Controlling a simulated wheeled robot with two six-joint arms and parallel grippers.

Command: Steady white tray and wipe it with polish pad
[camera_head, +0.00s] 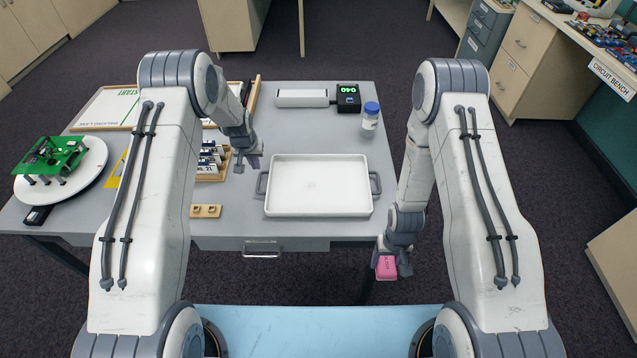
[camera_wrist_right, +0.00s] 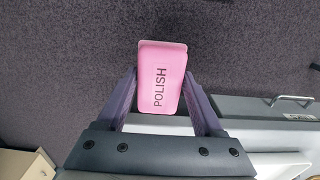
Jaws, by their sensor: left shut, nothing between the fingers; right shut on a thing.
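The white tray (camera_head: 318,186) lies flat on the grey table, with a grey handle at each side. My left gripper (camera_head: 247,168) is shut and empty, above the table just left of the tray's left handle and apart from it. My right gripper (camera_head: 391,275) is shut on the pink polish pad (camera_head: 386,267). It holds the pad in front of the table's front edge, to the right of the tray's near corner. In the right wrist view the pad (camera_wrist_right: 161,78) sits between both fingers, its POLISH lettering facing the camera.
A white jar with a blue lid (camera_head: 370,117) and a black box with a green display (camera_head: 347,98) stand behind the tray. A wooden rack (camera_head: 213,165) and a small wooden block (camera_head: 206,211) lie to its left. A round white stand holds a green circuit model (camera_head: 55,155) at far left.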

